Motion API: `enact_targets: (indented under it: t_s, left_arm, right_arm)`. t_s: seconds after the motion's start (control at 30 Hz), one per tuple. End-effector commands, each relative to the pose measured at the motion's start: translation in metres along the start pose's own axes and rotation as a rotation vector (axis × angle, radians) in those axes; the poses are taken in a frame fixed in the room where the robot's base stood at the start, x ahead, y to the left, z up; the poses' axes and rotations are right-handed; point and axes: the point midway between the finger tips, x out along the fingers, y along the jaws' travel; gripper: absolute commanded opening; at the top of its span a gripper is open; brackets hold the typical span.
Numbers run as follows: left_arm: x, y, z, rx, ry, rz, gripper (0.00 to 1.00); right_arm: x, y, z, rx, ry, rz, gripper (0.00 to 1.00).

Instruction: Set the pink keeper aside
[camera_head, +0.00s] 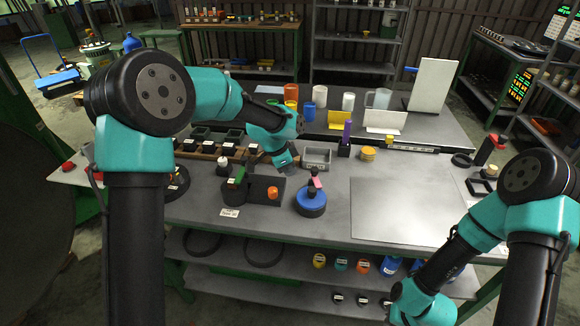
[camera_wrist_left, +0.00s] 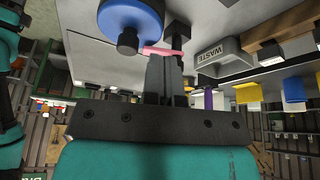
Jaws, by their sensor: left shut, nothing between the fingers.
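The pink keeper (camera_head: 314,181) sits on top of the blue round part (camera_head: 311,203), near the middle of the bench front. In the left wrist view the pink keeper (camera_wrist_left: 158,50) shows as a thin strip just past the fingertips, beside the blue disc (camera_wrist_left: 131,20). My left gripper (camera_head: 290,168) is just left of and behind the keeper in the head view. Its fingers (camera_wrist_left: 166,62) are shut with nothing between them. Whether they touch the keeper cannot be told. My right gripper is outside the frame, with only its arm at the lower right.
A grey bin (camera_head: 318,154) labelled WASTE in the left wrist view (camera_wrist_left: 222,56) stands behind the keeper. A purple item (camera_head: 347,132) stands right of it. A dark fixture with an orange knob (camera_head: 272,192) is left of the blue part. The metal plate (camera_head: 405,212) at right is clear.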

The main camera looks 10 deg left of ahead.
Motion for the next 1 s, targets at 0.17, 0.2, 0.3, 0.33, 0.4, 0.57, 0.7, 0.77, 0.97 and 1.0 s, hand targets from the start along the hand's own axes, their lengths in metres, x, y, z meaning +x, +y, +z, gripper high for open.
enact_targets:
  t_s: [0.17, 0.2, 0.3, 0.33, 0.4, 0.57, 0.7, 0.77, 0.97, 1.0]
  left_arm:
    - [0.032, 0.0, 0.0, 0.0, -0.002, 0.002, 0.0]
    - [0.039, 0.001, 0.001, 0.0, -0.002, 0.003, 0.0]
    - [0.056, 0.001, 0.001, 0.0, -0.002, 0.003, 0.0]
    - [0.061, 0.001, 0.001, 0.0, -0.002, 0.003, 0.0]
    - [0.072, 0.001, 0.0, 0.0, -0.001, 0.002, 0.0]
    - [0.08, 0.0, -0.023, 0.002, 0.001, -0.001, 0.0]
    - [0.084, 0.0, -0.034, 0.0, 0.0, 0.0, 0.0]
    - [0.085, 0.0, -0.036, 0.0, 0.0, -0.001, 0.0]
    - [0.085, 0.0, -0.037, -0.001, 0.0, -0.001, 0.0]
    - [0.085, 0.0, -0.037, -0.001, 0.0, -0.001, 0.0]
  right_arm:
    - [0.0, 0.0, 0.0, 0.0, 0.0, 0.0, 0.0]
    - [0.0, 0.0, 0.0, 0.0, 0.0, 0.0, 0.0]
    - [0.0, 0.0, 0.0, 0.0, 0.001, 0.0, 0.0]
    - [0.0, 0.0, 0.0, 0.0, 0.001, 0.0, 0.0]
    - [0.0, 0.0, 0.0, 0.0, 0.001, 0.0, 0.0]
    - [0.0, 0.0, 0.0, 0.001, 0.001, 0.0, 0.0]
    - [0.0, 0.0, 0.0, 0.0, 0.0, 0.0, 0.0]
    - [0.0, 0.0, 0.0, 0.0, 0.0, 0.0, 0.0]
    - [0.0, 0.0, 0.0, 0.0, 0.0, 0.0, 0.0]
    - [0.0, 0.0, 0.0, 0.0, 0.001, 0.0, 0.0]
